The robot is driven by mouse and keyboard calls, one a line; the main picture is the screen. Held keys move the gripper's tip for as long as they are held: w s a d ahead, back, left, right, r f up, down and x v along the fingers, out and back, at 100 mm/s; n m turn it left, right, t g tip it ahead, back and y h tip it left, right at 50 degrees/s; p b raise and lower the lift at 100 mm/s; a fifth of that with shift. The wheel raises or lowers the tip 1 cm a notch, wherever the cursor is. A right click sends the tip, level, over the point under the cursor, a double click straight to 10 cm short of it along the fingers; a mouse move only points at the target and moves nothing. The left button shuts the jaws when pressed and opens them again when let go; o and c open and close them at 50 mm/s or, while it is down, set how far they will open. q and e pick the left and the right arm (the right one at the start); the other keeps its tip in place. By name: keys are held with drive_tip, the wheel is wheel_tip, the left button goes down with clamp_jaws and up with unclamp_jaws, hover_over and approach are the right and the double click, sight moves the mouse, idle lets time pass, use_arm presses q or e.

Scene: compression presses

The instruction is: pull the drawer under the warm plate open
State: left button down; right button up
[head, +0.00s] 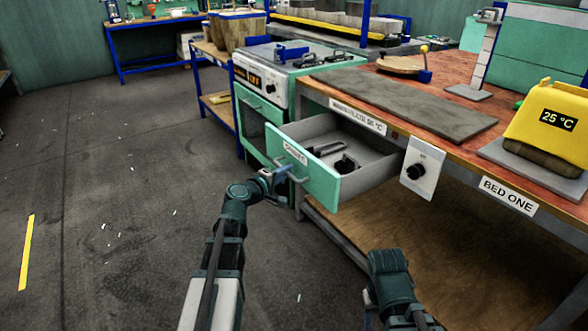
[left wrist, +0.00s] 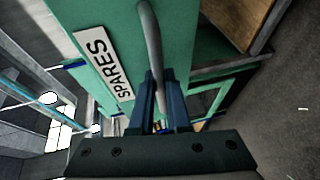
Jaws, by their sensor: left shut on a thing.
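The drawer (head: 318,183) has a green front with a SPARES label (head: 294,152) and stands pulled out from under the table. A long dark grey warm plate (head: 405,105) lies on the tabletop above it. A few dark items lie inside the drawer. My left gripper (head: 283,174) is at the drawer front and shut on the grey bar handle (left wrist: 151,40). In the left wrist view both blue fingers (left wrist: 160,100) are on either side of the bar, beside the SPARES label. Part of my right arm shows at the bottom, but its gripper is not seen.
A green stove (head: 262,125) stands just left of the drawer. A control box with a black knob (head: 420,170) hangs on the table edge to the right.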

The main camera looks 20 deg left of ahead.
use_arm(q)
drive_tip(key=shift+s+a, duration=0.45)
drive_tip(key=shift+s, duration=0.1)
drive_tip(key=c, duration=1.2)
unclamp_jaws()
drive_tip(key=shift+o, duration=0.2)
drive_tip(key=shift+s, duration=0.1)
